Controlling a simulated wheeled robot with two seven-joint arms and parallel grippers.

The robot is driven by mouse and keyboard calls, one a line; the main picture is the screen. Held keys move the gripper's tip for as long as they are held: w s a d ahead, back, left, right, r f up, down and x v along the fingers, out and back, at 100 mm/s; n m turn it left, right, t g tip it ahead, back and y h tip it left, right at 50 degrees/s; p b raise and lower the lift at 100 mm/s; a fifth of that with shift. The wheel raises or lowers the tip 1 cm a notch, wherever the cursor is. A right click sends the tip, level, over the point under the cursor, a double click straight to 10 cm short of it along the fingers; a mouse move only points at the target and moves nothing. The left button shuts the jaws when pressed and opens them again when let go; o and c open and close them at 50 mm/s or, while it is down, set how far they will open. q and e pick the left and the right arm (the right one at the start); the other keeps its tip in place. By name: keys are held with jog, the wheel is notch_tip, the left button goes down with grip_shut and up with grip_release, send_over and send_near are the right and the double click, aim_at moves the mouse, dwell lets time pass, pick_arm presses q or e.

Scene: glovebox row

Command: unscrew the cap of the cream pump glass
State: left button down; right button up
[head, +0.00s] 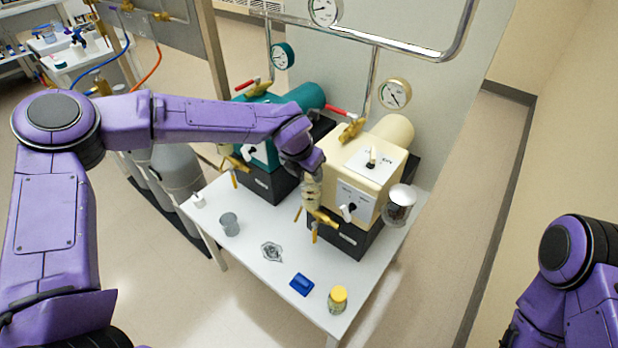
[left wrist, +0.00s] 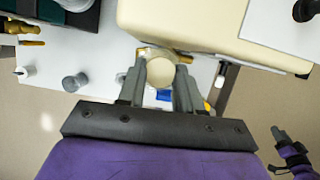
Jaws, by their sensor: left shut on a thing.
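The cream pump (head: 370,165) stands at the back of the white table, on a dark base. My left gripper (head: 312,190) is in front of its left side. In the left wrist view my left gripper (left wrist: 162,78) has its two grey fingers shut on the sides of a round cream cap (left wrist: 161,68). The glass under this cap is hidden in the left wrist view and hard to make out in the head view. My right gripper (left wrist: 279,135) shows small at the right edge of the left wrist view, apart from the table; its opening cannot be made out.
A teal pump (head: 262,150) stands left of the cream one. A clear vessel with a pale dome (head: 401,197) is on the cream pump's right. On the table are a grey cup (head: 230,225), a clear dish (head: 271,251), a blue block (head: 301,284) and a yellow-lidded jar (head: 337,299).

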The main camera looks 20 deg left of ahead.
pick_arm(q)
jog(key=n+b, duration=0.1)
jog(key=n+y+b, duration=0.1)
jog(key=n, duration=0.1)
jog(key=shift+w+d+f, duration=0.1)
jog(key=shift+d+f, duration=0.05)
jog(key=n+y+b, duration=0.1)
jog(key=n+b, duration=0.2)
jog(key=shift+d+n+y, duration=0.1)
jog(key=shift+n+y, duration=0.2)
jog(key=shift+n+y+b, duration=0.3)
jog(key=shift+n+b, duration=0.05)
jog(key=shift+n, duration=0.35)
jog(key=shift+d+n+y, duration=0.1)
jog(key=shift+n+y, duration=0.2)
jog(key=shift+n, duration=0.7)
jog(key=shift+r, duration=0.25)
jog(key=c, duration=1)
grip_release()
